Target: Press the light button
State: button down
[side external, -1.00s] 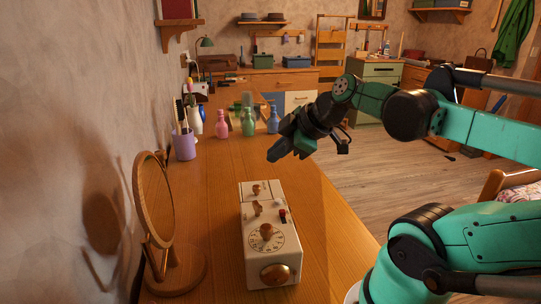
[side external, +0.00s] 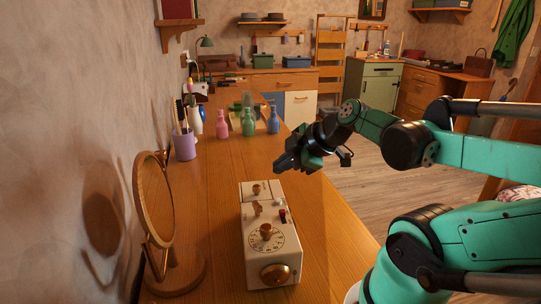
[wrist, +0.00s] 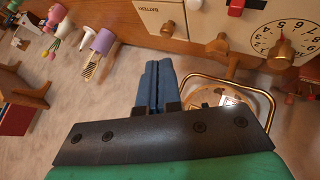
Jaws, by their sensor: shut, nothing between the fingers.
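A white box-shaped device (side external: 268,238) stands on the wooden table, with wooden knobs, a numbered dial (side external: 266,238) and a large round brass-coloured knob at its near end. A small red control (side external: 282,214) sits near its right edge; it also shows in the wrist view (wrist: 236,8). A small white round part (wrist: 193,4) shows beside it there. No label marks which is the light button. My gripper (side external: 282,162) is shut and empty, above and beyond the device's far end, apart from it. In the wrist view its fingertips (wrist: 160,65) are together.
A round wooden mirror (side external: 155,205) stands left of the device. A purple cup with brushes (side external: 184,146) and pink, green and blue bottles (side external: 248,122) stand farther back. The tabletop right of the device is clear up to its edge.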

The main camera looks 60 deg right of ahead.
jog(key=shift+f, duration=2.4)
jog(key=shift+f, duration=0.1)
jog(key=shift+f, duration=0.3)
jog(key=shift+f, duration=0.4)
dwell(0.6)
jog(key=shift+r, duration=0.85)
jog(key=shift+r, duration=2.5)
